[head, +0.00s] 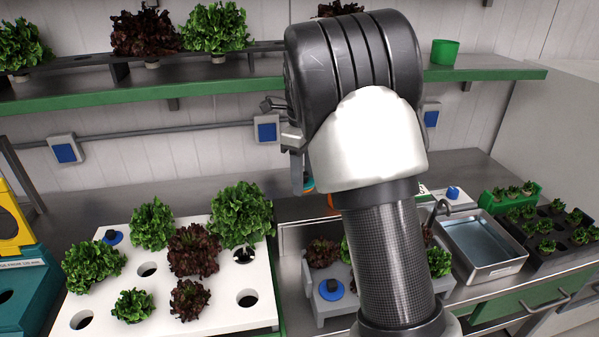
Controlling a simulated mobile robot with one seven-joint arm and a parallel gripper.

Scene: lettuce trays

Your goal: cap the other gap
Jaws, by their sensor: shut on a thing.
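A white tray (190,319) at the lower left holds green and dark red lettuces. Its open round holes show at centre left (147,269), at right (247,298) and at the front left corner (80,320). Another hole (243,255) lies partly under a big green lettuce (241,214). A blue cap (112,237) with a dark knob sits at the tray's back left. Another blue cap (331,289) lies on a grey rack at centre, and a third (452,193) stands farther back right.
A green-edged shelf (200,93) with lettuces and a green cup (445,52) runs above. A metal sink (483,245) and a black seedling tray (560,266) are at right. A teal and yellow case (25,285) borders the white tray at left.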

